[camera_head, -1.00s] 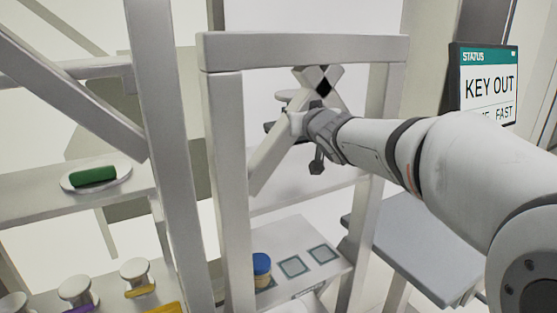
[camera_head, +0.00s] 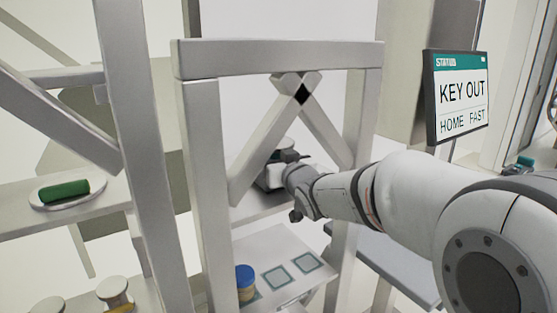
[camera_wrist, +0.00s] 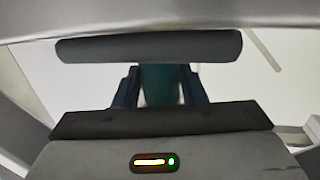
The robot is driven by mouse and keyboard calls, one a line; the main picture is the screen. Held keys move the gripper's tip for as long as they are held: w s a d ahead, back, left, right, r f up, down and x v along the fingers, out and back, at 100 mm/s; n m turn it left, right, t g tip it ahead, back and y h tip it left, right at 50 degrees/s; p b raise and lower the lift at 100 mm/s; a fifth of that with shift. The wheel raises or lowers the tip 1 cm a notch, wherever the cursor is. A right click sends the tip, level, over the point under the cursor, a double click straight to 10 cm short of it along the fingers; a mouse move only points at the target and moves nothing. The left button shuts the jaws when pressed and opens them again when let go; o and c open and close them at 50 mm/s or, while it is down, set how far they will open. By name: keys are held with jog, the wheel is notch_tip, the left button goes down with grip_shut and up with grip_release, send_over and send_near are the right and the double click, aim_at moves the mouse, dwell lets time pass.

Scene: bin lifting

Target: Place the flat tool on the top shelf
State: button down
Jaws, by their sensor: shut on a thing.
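My gripper (camera_head: 272,168) is inside the white shelf frame, behind its slanted braces. In the wrist view the two dark blue fingers (camera_wrist: 160,90) are shut on a teal piece (camera_wrist: 160,80), which I take for part of the flat tool. A dark rounded bar (camera_wrist: 150,47) lies across just beyond the fingers; I cannot tell whether it belongs to the tool. In the head view the held thing is mostly hidden by the gripper and a brace. The upper shelf board (camera_head: 262,207) shows below the gripper; I cannot tell whether anything touches it.
White braces (camera_head: 265,150) and posts (camera_head: 210,180) crowd the gripper. A green roll lies on a white plate (camera_head: 85,201) at left. A status screen (camera_head: 460,95) reads KEY OUT.

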jog(key=shift+r, duration=0.2)
jog(key=c, duration=1.4)
grip_release()
jog(key=shift+f, duration=0.3)
jog(key=o, duration=0.5)
jog(key=shift+s+r, duration=0.1)
